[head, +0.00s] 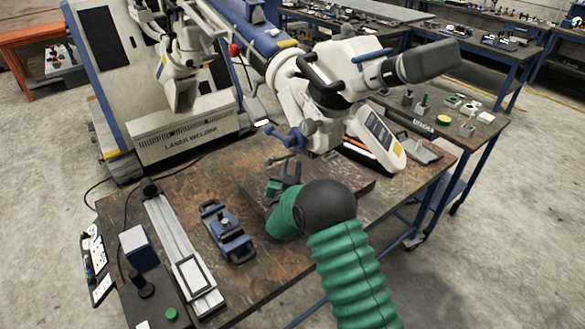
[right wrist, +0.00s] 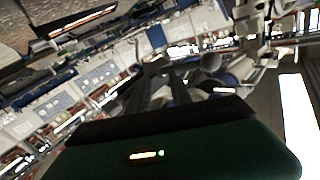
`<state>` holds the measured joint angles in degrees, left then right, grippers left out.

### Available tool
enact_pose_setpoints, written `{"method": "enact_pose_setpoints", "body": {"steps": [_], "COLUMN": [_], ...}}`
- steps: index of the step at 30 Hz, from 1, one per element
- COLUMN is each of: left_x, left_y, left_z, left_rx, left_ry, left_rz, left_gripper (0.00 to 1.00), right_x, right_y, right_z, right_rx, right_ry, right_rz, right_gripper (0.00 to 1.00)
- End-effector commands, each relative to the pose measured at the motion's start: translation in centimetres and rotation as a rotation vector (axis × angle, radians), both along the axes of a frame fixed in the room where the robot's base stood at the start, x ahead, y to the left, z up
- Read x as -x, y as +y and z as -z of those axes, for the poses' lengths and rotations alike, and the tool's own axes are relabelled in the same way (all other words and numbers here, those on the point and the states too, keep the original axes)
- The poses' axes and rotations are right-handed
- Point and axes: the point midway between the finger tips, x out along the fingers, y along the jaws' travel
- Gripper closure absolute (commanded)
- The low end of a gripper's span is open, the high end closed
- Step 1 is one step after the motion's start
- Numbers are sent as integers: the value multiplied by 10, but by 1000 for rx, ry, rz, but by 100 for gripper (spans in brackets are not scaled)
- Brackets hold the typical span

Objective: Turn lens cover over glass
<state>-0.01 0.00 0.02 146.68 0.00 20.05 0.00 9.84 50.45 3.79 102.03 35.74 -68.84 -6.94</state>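The white microscope (head: 322,88) stands over the far side of the brown workbench, its dark eyepiece head pointing right. Its lower end has blue knobs and small grey parts (head: 303,134). I cannot pick out the lens cover or the glass for certain. My right gripper (head: 286,172) is below and slightly left of this lower end, apart from it, at the end of my green-sleeved arm. Its two dark fingers look parted with nothing between them. In the right wrist view the fingers (right wrist: 165,84) point up toward blurred machine parts. My left gripper is not in view.
A laser welder (head: 180,127) stands at the back left. A blue clamp fixture (head: 228,232) and a long metal rail (head: 180,250) lie on the workbench (head: 270,275). A side table (head: 462,142) with small parts adjoins on the right.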

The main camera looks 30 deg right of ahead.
Motion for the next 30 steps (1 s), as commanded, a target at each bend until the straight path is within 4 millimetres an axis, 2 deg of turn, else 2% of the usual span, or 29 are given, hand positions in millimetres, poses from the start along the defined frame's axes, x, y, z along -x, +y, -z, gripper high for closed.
{"method": "enact_pose_setpoints", "body": {"steps": [1,3,12,16,30], "left_x": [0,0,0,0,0], "left_y": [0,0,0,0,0], "left_z": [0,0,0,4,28], "left_rx": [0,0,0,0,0], "left_ry": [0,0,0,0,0], "left_rz": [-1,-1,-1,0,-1], "left_gripper": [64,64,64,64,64], "right_x": [0,0,1,10,105], "right_y": [0,-1,-3,7,94], "right_z": [0,0,2,2,3], "right_rx": [0,-1,-4,-3,1], "right_ry": [0,0,0,1,2], "right_rz": [0,0,1,-2,-5], "right_gripper": [67,57,57,57,57]}}
